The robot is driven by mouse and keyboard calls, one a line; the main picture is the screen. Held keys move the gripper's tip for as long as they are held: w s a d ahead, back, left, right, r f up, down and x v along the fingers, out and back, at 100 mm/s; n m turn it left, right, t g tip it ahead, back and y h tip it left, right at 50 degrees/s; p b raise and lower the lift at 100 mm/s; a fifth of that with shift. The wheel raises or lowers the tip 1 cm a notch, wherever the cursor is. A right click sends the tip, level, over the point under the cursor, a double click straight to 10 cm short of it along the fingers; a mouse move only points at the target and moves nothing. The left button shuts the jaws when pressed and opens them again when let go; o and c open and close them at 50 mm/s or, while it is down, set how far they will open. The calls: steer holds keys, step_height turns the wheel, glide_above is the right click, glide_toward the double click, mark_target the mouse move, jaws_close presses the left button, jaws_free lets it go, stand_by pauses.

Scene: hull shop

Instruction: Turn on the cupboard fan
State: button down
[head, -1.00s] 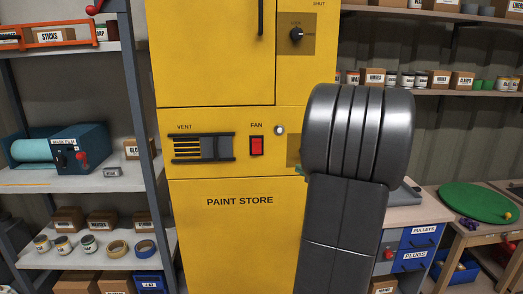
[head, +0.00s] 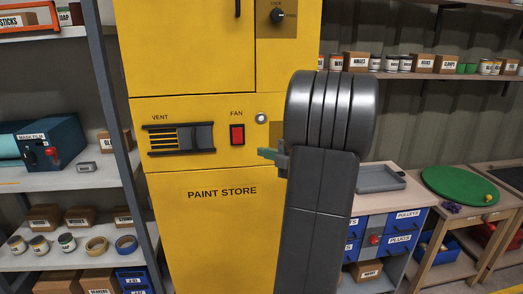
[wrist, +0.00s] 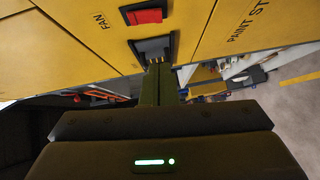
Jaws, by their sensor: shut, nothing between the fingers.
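The cupboard fan switch (head: 237,134) is a red rocker in a black frame under the label FAN, on the yellow cupboard (head: 222,235). It also shows at the top of the wrist view (wrist: 148,16). I cannot tell which side of the rocker is pressed. A small pale round lamp (head: 261,118) sits to its upper right. My gripper (head: 267,153) has green fingers pointing left, just below and right of the switch. They look apart from it. The wrist view shows the fingers (wrist: 159,68) closed together and empty. My arm hides part of the cupboard's right side.
A vent with a grey slider (head: 195,138) lies left of the switch. A knob (head: 278,15) is above. Shelves with boxes and tins stand on both sides. A workbench with a grey tray (head: 380,178) and a table with a green disc (head: 458,185) are at right.

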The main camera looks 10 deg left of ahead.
mark_target(235, 142)
steer(key=shift+w+a+f+p, duration=0.2)
steer(key=shift+w+a+p, duration=0.3)
steer(key=shift+w+a, duration=0.85)
steer(key=shift+w+a+f+p, duration=0.2)
steer(key=shift+w+a+p, duration=0.25)
steer(key=shift+w+a, duration=0.9)
steer(key=shift+w+a+f+p, duration=0.2)
steer(key=shift+w+a+p, duration=0.3)
steer(key=shift+w+a, duration=0.8)
steer(key=shift+s+a, duration=0.1)
steer(key=shift+s, duration=0.05)
steer(key=b, duration=0.2)
steer(key=shift+w+f+b, duration=0.2)
steer(key=shift+f+b, duration=0.15)
steer(key=shift+f, duration=0.05)
steer(key=shift+r, duration=0.35)
steer(key=shift+a+f, duration=0.1)
